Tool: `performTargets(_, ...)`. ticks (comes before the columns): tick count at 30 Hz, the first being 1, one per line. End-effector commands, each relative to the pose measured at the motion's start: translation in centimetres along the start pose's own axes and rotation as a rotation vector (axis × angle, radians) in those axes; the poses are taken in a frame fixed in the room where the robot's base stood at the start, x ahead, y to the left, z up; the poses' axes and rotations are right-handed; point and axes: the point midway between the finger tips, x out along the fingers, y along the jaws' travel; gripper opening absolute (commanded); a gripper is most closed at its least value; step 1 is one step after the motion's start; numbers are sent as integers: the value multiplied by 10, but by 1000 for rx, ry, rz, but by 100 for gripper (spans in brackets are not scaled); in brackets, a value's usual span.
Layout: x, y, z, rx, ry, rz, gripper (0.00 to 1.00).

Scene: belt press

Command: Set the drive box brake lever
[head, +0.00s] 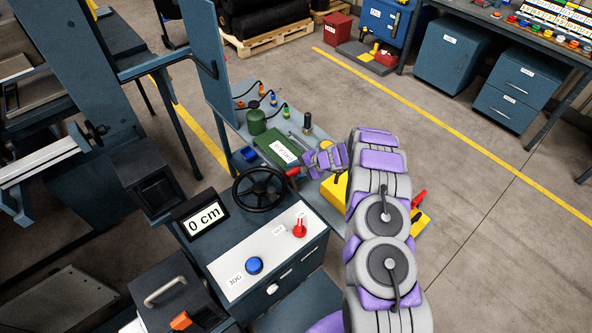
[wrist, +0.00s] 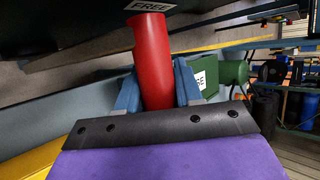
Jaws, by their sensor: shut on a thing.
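The red brake lever (wrist: 151,50) is a red cylinder that rises from my fingers toward a dark surface with a white FREE label (wrist: 153,5) in the wrist view. My gripper (wrist: 158,88) has its two blue fingers on either side of the lever, closed on it. In the head view the red lever end (head: 292,171) shows just right of the black handwheel, at the tip of my purple and grey gripper (head: 311,165). The lever's base and any set marking are hidden.
A console (head: 262,285) carries a black handwheel (head: 260,193), a 0 cm display (head: 205,217), a blue button (head: 255,265) and a red knob (head: 300,228). Behind is a bench with a green box (head: 276,152) and a green canister (head: 256,121). Open floor lies to the right.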

Motion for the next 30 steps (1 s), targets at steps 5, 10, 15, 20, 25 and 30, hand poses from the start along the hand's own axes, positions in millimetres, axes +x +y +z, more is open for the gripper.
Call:
performTargets(5,3,7,0,4,-3,10,0)
performTargets(10,4,8,1,5,-4,12,0)
performTargets(15,4,7,1,5,-4,11,51)
performTargets(20,2,5,2,3,-3,8,56)
performTargets(25,0,4,2,2,-2,5,56)
performTargets(30,-18,1,1,1,2,3,56)
